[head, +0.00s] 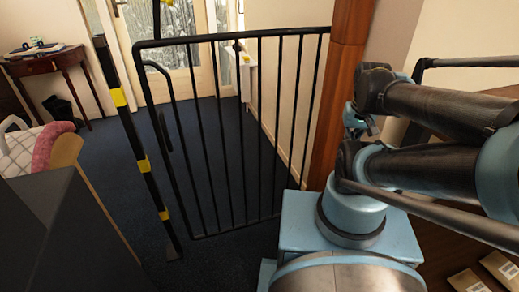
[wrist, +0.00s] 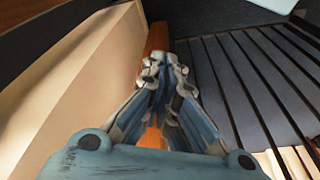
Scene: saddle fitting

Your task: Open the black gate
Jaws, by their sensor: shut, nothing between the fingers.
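The black gate (head: 235,36) stands upright in the middle of the head view, a frame of thin vertical bars. Its right side meets a wooden post (head: 338,100). A curved black handle (head: 165,131) is on its left side. A narrow gap shows between that side and a black-and-yellow striped post (head: 140,160). My gripper (head: 363,122), partly hidden by my arm in the head view, is right of the wooden post, apart from the handle. In the wrist view my gripper (wrist: 166,68) is shut and empty, with the gate's bars (wrist: 238,85) to its right.
A dark wooden side table (head: 45,58) stands at the far left, with a cushioned chair (head: 30,150) nearer. Glazed doors (head: 160,60) are behind the gate. Dark blue carpet (head: 110,165) is clear around the gate's left side. Cardboard boxes (head: 498,268) lie at the lower right.

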